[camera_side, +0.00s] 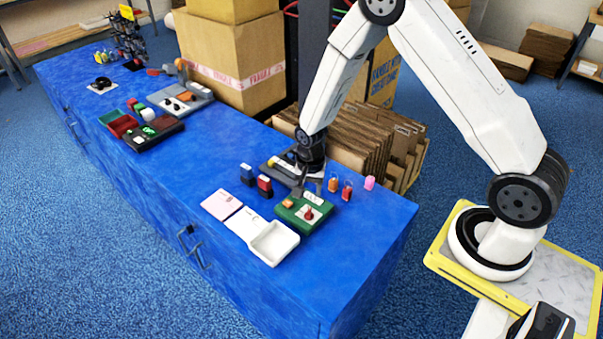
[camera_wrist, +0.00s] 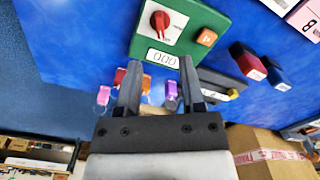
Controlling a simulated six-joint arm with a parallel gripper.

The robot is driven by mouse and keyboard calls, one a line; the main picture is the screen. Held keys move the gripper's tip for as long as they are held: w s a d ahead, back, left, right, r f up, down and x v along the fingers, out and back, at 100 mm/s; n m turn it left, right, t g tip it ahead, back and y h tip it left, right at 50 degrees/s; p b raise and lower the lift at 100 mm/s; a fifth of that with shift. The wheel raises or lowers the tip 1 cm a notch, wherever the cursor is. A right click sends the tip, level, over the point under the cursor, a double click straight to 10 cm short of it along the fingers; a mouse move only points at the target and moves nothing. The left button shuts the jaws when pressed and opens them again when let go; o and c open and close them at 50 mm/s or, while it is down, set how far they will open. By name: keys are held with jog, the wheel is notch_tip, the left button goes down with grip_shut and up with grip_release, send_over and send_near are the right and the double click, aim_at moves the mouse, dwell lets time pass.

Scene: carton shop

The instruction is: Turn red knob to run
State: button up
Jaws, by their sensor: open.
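The red knob (camera_wrist: 160,21) sits on a white dial plate on a green box (camera_wrist: 209,15). Its narrow end points toward the box's counter window (camera_wrist: 162,58) in the wrist view; the dial lettering is too small to read. An orange button (camera_wrist: 207,37) is on the same box. In the side view the red knob (camera_side: 308,212) and green box (camera_side: 323,212) are near the right end of the blue bench. My gripper (camera_wrist: 158,78) is open and empty. In the side view my gripper (camera_side: 310,186) is above the box's back edge, apart from the knob.
A white tray (camera_side: 275,243) and pink pad (camera_side: 221,204) lie in front. A grey device (camera_side: 282,167) is behind.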

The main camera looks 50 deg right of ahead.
aim_at(309, 211)
jog(key=shift+f, duration=0.25)
jog(key=shift+f, duration=3.7)
grip_shut()
